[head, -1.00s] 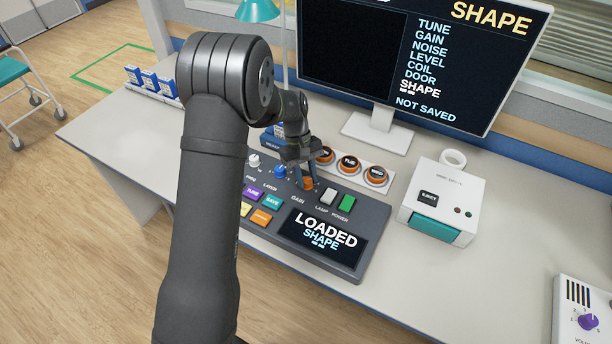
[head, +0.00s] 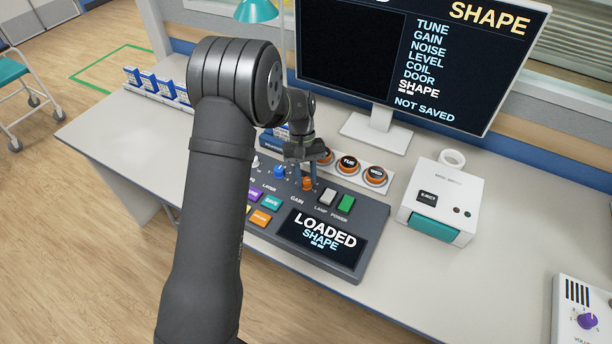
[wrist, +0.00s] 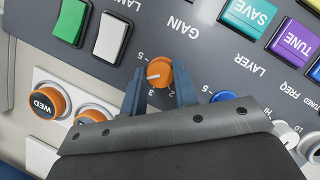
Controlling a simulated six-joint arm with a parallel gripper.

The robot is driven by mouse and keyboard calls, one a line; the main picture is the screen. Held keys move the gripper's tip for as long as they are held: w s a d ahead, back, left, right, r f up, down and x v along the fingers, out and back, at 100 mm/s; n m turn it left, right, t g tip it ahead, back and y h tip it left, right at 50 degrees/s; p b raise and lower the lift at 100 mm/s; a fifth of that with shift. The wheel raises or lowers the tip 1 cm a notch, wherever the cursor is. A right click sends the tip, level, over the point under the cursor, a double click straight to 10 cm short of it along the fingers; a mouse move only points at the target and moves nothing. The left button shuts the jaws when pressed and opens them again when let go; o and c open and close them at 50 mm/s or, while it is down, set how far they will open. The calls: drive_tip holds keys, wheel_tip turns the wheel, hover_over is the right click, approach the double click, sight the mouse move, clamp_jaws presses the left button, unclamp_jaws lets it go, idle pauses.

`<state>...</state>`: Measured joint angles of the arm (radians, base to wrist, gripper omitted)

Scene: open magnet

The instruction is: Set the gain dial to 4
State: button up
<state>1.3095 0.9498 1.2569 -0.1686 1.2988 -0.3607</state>
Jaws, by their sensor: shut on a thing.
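The orange gain dial (wrist: 160,72) sits on the dark console under the GAIN label. It also shows in the head view (head: 307,184). My gripper (wrist: 160,92) has a blue finger on each side of the dial and is shut on it. It also shows in the head view (head: 306,176). The dial's white mark points left in the wrist view, between the printed 5 and 3. The figure between those two is hidden by a finger. The console screen (head: 320,240) reads LOADED SHAPE.
The blue layer dial (wrist: 222,96) stands near the gain dial. White and green buttons (wrist: 71,22) and purple and teal buttons lie around it. Orange day buttons (head: 349,162) stand behind the console. The monitor (head: 430,60) reads NOT SAVED.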

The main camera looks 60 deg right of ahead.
drive_tip(key=o, duration=1)
drive_tip(key=v, duration=1.7)
drive_tip(key=shift+r, duration=0.25)
drive_tip(key=x, duration=1.7)
drive_tip(key=shift+f, duration=0.25)
